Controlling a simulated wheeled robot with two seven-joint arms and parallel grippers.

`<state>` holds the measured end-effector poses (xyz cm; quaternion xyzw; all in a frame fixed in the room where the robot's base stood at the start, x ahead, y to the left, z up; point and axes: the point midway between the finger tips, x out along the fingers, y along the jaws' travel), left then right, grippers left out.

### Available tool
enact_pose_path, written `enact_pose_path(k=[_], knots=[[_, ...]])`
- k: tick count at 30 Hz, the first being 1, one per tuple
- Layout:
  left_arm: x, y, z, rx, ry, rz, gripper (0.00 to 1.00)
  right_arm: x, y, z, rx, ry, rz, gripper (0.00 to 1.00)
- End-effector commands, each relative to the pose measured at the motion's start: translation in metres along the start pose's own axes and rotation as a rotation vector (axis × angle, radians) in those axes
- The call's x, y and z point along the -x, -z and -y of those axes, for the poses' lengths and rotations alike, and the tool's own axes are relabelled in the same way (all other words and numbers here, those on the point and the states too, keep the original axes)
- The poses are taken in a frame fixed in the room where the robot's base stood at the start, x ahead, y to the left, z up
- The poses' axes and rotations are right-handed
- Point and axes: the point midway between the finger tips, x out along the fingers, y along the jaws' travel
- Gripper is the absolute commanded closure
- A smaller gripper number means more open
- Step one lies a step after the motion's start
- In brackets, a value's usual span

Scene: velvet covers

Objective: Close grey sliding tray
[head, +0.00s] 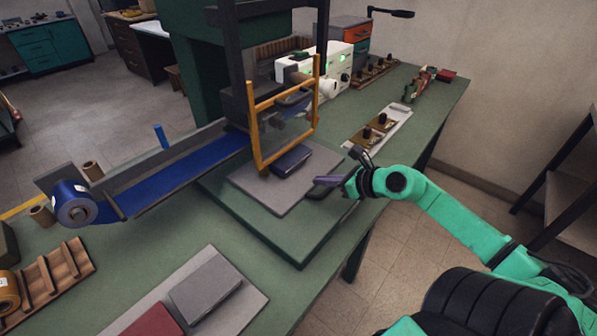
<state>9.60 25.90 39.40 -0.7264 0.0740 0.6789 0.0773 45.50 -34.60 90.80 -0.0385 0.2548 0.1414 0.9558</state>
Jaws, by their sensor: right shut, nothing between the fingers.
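The grey sliding tray (272,196) is a flat plate that sticks out from under the yellow guard frame (257,135) of a press, on a raised green base (300,238). A dark blue velvet-like block (291,160) lies on the tray. My right gripper (328,181) is shut and empty, with its fingertips close to the tray's right edge. I cannot tell whether they touch it. My left gripper is not in view.
A blue ribbon feed (180,173) with a roll (72,205) runs in from the left. A white control box (325,75) stands behind the press. A strip with dark knobs (378,130) lies to the right. Grey and red covers (203,292) lie in front.

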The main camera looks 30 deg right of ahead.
Motion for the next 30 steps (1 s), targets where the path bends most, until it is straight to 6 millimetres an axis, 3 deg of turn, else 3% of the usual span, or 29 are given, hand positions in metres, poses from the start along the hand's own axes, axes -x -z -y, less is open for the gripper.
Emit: enact_pose_path(k=[6,12,18,30], knots=[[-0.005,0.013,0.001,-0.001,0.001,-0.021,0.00,-0.047,-0.002,0.002,0.003,0.003,0.005,1.00],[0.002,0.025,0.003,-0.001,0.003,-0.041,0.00,-0.068,-0.017,0.001,-0.002,0.003,0.006,1.00],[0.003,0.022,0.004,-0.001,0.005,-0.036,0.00,-0.078,-0.021,0.000,-0.002,0.001,0.002,1.00],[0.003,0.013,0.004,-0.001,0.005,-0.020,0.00,-0.078,-0.020,0.000,-0.001,0.001,0.001,1.00]])
